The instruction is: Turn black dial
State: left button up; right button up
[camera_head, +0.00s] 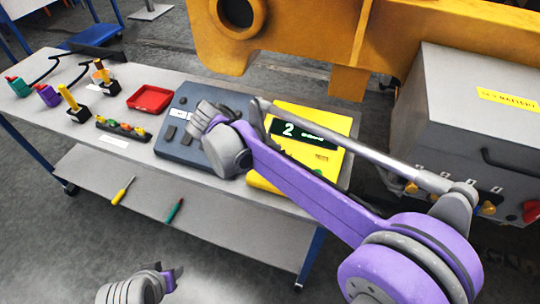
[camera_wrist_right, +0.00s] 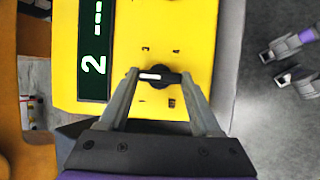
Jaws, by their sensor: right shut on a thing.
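The black dial (camera_wrist_right: 168,78) sits on the face of a yellow box, seen in the right wrist view. It has a white mark on its left end in that view. My right gripper (camera_wrist_right: 160,79) is shut on the dial, with one finger at each end of it. In the head view, my right arm hides the dial. The yellow box (camera_head: 328,161) stands at the right end of the table, and its dark display (camera_head: 305,133) reads a green 2. My left gripper (camera_head: 170,280) is low at the left, away from the table; its finger opening is unclear.
A blue-grey box (camera_head: 172,143) stands just left of the yellow box on the grey table (camera_head: 73,128). A red tray (camera_head: 150,98) and several coloured-handled items lie farther left. A large yellow casting (camera_head: 290,45) hangs behind, and a grey cabinet (camera_head: 460,130) stands right.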

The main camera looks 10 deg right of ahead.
dwell(0.4)
jog(key=o, duration=1.4)
jog(key=shift+a, duration=0.1)
jog(key=v, duration=1)
jog(key=shift+s+a+r, duration=0.1)
jog(key=shift+a+r, duration=0.1)
jog(key=shift+r, duration=0.1)
